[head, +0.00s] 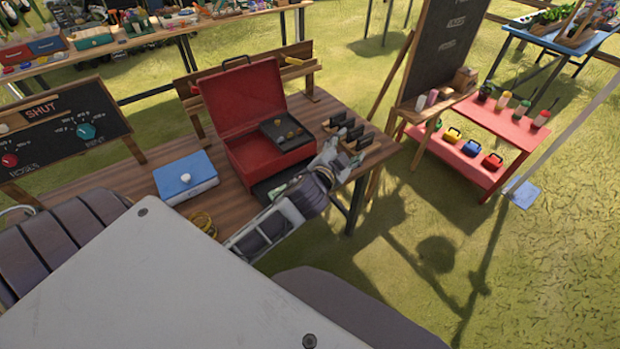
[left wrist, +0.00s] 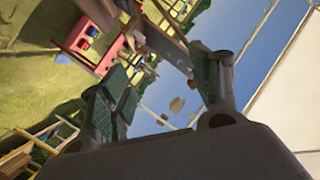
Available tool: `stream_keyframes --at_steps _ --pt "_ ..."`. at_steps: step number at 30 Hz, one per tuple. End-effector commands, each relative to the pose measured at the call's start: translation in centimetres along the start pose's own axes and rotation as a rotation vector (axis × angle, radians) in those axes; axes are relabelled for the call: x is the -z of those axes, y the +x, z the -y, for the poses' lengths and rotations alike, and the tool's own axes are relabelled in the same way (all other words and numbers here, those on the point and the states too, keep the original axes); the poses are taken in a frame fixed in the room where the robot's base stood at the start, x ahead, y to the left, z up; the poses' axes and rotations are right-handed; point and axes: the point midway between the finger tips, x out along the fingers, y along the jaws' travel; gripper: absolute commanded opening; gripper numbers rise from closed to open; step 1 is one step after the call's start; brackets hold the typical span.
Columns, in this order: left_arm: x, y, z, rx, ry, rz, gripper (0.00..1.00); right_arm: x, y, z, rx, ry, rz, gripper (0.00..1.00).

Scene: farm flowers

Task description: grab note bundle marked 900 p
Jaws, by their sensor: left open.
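My left gripper (head: 330,156) is over the right end of the wooden table, in front of a row of small dark upright pieces (head: 356,132). Some pale bits show among these pieces, but no 900 p marking is readable, so I cannot tell which is a note bundle. In the left wrist view the two dark fingers of my left gripper (left wrist: 160,88) stand apart with nothing seen held between them. An open red cash box (head: 262,160) stands just left of the gripper, with a black tray (head: 287,132) holding a few gold-coloured pieces. My right gripper does not show.
A blue box with a white knob (head: 186,178) and a yellow coil (head: 203,222) are on the wooden table (head: 140,193). A chalkboard reading SHUT (head: 60,125) stands at left. A tall easel board (head: 440,50) and a red stand (head: 470,170) are to the right.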

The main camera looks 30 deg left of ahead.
Motion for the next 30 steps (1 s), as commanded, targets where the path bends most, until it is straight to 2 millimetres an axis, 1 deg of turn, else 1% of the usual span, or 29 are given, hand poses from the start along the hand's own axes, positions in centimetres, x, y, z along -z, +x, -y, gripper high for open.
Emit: stream_keyframes --at_steps 1,3,8,13,18,24,27,30 --pt "1.4 0.4 0.4 0.016 0.031 -0.053 0.62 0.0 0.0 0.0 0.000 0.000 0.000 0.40" --pt "3.3 0.8 0.8 0.037 0.076 -0.131 0.62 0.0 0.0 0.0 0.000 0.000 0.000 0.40" --pt "7.5 1.2 1.3 0.076 0.184 -0.303 0.62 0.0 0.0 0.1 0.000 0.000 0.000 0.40" --pt "11.7 1.0 1.1 0.102 0.309 -0.484 0.62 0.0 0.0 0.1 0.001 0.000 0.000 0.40" --pt "15.3 0.2 0.1 0.111 0.442 -0.659 0.62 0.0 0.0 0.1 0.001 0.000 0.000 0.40" --pt "18.4 -0.9 -1.8 0.100 0.614 -0.855 0.62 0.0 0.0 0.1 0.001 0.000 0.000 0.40" --pt "19.4 -1.6 -3.0 0.085 0.704 -0.947 0.62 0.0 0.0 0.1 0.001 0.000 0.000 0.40" --pt "20.0 -2.1 -4.4 0.062 0.797 -1.034 0.62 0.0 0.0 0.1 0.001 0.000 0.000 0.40"
